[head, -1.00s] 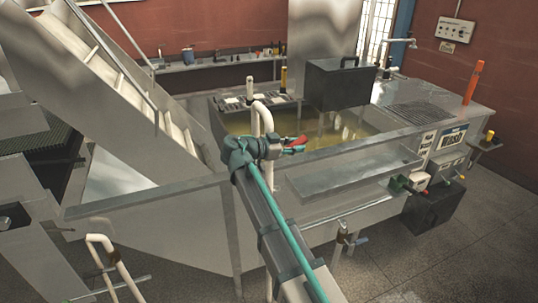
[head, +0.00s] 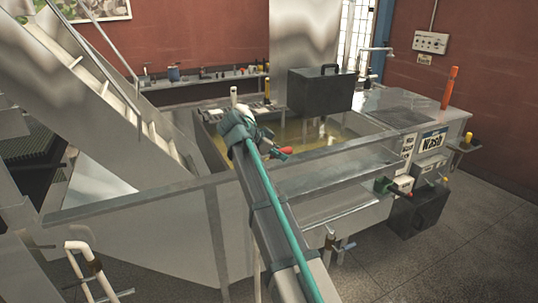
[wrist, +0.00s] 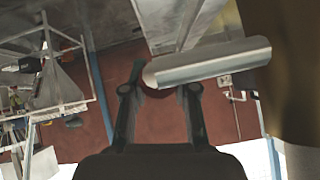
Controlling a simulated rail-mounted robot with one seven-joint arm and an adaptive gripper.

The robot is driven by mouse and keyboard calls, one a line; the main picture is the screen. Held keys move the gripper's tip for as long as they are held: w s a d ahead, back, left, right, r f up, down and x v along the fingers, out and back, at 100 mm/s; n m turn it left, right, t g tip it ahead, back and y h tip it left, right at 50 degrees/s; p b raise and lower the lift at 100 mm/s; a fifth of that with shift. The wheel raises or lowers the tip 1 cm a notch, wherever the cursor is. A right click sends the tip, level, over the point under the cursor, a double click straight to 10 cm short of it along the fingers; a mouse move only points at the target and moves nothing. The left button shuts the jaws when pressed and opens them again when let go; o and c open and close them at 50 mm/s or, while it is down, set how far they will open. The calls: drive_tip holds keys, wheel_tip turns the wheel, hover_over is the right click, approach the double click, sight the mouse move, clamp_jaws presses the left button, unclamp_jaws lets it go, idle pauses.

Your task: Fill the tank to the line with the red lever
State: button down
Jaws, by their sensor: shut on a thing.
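The tank (head: 300,158) is a long steel basin with murky yellow-brown liquid (head: 300,132) in it. I cannot make out the fill line. The red lever (head: 287,150) shows by the tank's near rim, partly hidden by my gripper (head: 272,150). My gripper appears shut on the lever there. In the wrist view my two dark fingers (wrist: 160,85) show with a pale metal tube (wrist: 215,62) across the right fingertip; the lever is not clearly seen in that view.
A white bent pipe (head: 243,112) stands just behind my wrist. A dark box (head: 320,90) with a handle sits over the tank. A slanted conveyor (head: 110,85) rises at left. An orange-red post (head: 450,88) stands at the right. Open floor (head: 480,215) lies at front right.

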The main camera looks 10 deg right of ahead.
idle(0.3)
drive_tip(key=c, duration=0.9)
unclamp_jaws()
drive_tip(key=v, duration=1.2)
drive_tip(key=shift+a, duration=0.1)
